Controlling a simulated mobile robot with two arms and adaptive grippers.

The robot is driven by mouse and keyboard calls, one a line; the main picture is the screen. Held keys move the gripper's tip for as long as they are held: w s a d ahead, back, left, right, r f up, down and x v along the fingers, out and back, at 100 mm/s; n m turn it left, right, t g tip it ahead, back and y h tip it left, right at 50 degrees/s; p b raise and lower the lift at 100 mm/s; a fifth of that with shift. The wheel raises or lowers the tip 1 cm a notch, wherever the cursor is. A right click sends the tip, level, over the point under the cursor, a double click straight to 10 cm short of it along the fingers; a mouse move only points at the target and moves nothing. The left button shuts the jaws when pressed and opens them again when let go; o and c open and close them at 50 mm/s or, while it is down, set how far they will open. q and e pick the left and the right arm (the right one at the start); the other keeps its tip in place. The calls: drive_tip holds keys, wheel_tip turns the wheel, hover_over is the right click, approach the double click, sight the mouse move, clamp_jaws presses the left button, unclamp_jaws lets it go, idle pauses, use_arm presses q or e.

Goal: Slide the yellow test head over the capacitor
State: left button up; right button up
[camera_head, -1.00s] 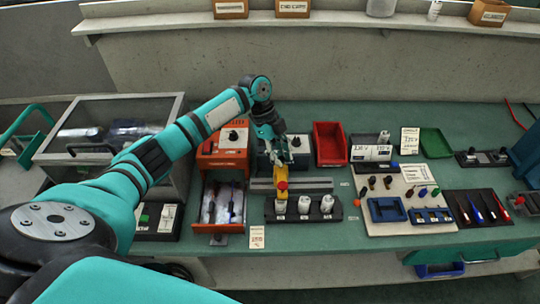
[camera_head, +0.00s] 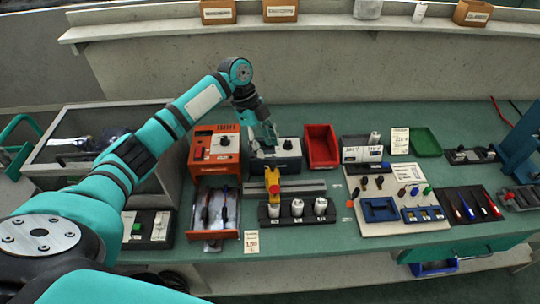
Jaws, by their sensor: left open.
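The yellow test head (camera_head: 272,178) with a red knob on its front sits on the grey metal rail (camera_head: 305,188). It lines up with the leftmost of three white capacitors (camera_head: 273,210), which stand upright in a black holder (camera_head: 309,219) in front of the rail. I cannot tell how far the head reaches over that capacitor. My left gripper (camera_head: 268,148) is open and empty, behind and above the test head, in front of the grey tester box (camera_head: 288,153). The gap between gripper and head is hard to judge. My right gripper is out of view.
An orange unit (camera_head: 214,150) with an open drawer (camera_head: 215,220) stands left of the rail. A red bin (camera_head: 321,146) is behind it to the right. A pale board with blue trays (camera_head: 380,210) lies farther right.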

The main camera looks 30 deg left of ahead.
use_arm(q)
drive_tip(key=v, duration=0.6)
drive_tip(key=shift+r, duration=0.25)
drive_tip(key=shift+s+a+f, duration=0.1)
